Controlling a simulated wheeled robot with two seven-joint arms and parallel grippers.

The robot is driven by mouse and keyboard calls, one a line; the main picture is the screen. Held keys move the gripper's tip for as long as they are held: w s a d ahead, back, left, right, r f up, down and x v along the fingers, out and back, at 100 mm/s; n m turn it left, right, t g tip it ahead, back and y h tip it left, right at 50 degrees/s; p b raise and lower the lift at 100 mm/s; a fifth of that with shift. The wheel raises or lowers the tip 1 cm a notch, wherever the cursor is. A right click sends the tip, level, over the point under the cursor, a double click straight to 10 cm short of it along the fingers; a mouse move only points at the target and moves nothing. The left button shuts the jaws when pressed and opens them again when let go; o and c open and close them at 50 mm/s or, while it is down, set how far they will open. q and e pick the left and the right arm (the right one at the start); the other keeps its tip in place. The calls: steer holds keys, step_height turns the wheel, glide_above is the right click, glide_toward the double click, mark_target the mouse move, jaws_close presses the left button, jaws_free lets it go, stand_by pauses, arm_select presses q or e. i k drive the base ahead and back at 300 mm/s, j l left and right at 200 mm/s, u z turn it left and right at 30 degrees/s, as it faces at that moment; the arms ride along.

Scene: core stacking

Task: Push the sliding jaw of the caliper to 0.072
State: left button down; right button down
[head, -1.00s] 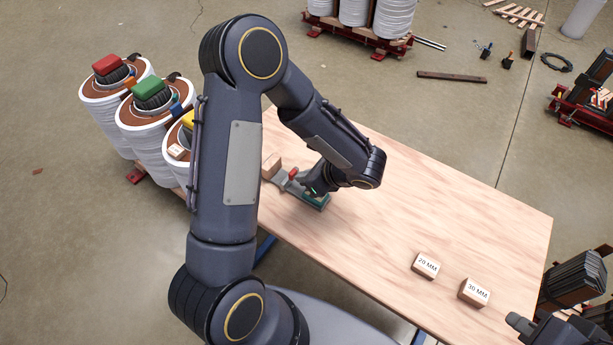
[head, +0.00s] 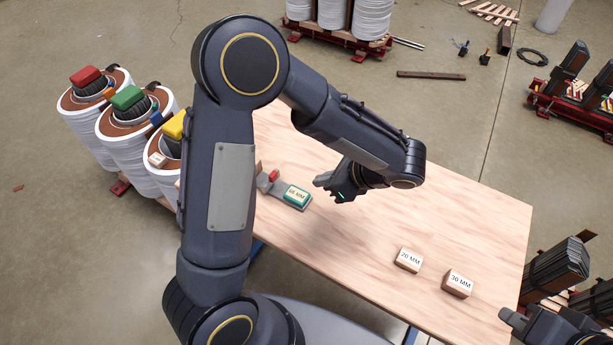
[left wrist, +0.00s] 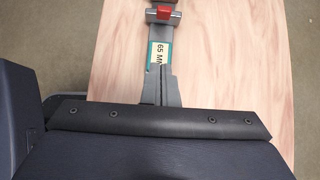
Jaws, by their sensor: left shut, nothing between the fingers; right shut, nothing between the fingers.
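The caliper shows a teal part (head: 297,195) with a label reading 65 MM and a red piece (head: 273,177) beside it; its far left end is hidden behind my left arm. In the left wrist view the red piece (left wrist: 163,14) is at the top, with the 65 MM label (left wrist: 158,52) below it. My left gripper (head: 322,181) is shut and empty, just right of the caliper and apart from it in the head view. Its closed fingers (left wrist: 157,75) point toward the caliper in the wrist view. My right gripper (head: 506,316) is shut at the lower right.
A 20 MM block (head: 408,260) and a 30 MM block (head: 458,283) rest on the wooden table (head: 470,220) at the front right. White spools (head: 88,115) stand left of the table. The table's middle and right are mostly clear.

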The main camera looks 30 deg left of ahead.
mark_target(273, 176)
steer(key=j, duration=1.25)
steer(key=z, duration=0.05)
